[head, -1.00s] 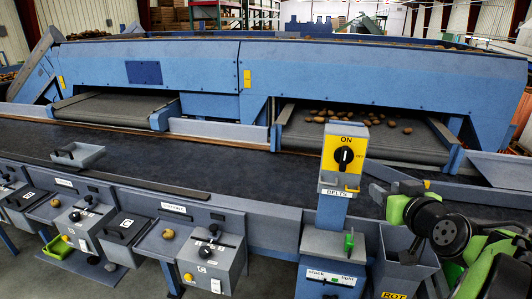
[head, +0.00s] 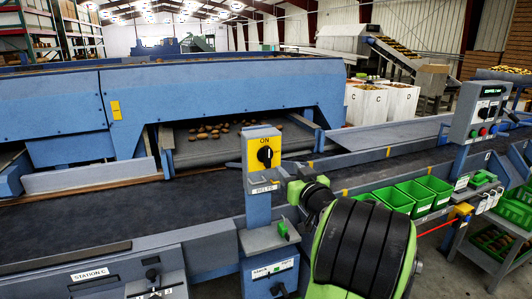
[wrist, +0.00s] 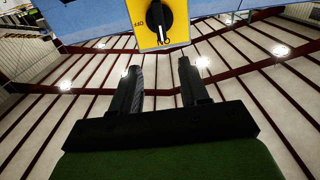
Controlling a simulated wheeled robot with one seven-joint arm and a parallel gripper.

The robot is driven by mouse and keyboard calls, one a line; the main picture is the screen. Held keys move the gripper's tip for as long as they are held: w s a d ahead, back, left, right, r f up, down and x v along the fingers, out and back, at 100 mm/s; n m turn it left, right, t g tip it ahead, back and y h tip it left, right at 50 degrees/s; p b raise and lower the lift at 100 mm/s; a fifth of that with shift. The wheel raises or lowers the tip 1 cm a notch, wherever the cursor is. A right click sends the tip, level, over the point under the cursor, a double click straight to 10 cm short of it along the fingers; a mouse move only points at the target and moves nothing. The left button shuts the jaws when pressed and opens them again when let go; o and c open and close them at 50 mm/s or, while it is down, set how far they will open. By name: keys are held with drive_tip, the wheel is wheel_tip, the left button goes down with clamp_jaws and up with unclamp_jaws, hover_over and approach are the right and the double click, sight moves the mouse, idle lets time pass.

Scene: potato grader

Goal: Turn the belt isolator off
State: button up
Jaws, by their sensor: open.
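The belt isolator is a yellow panel (head: 250,152) with a black rotary knob (head: 265,156), on a blue post marked BELTS. In the wrist view the panel (wrist: 178,38) is upside down at the top edge, and the knob (wrist: 153,17) has its white mark towards ON, with OFF to the left of it. My gripper (wrist: 160,70) is open and empty, its two dark fingers apart and short of the panel, not touching the knob. In the head view my green and black arm stands just right of the post, and the fingers cannot be made out.
Green bins (head: 393,198) and a grey control box (head: 480,112) stand to the right. The dark belt (head: 150,210) runs behind the post. Potatoes (head: 215,132) lie on the conveyor beyond.

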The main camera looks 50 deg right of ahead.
sight(269, 151)
drive_tip(key=p+x, duration=0.3)
drive_tip(key=x, duration=0.9)
drive_tip(key=shift+w+r, duration=0.15)
drive_tip(key=shift+w, duration=0.3)
clamp_jaws()
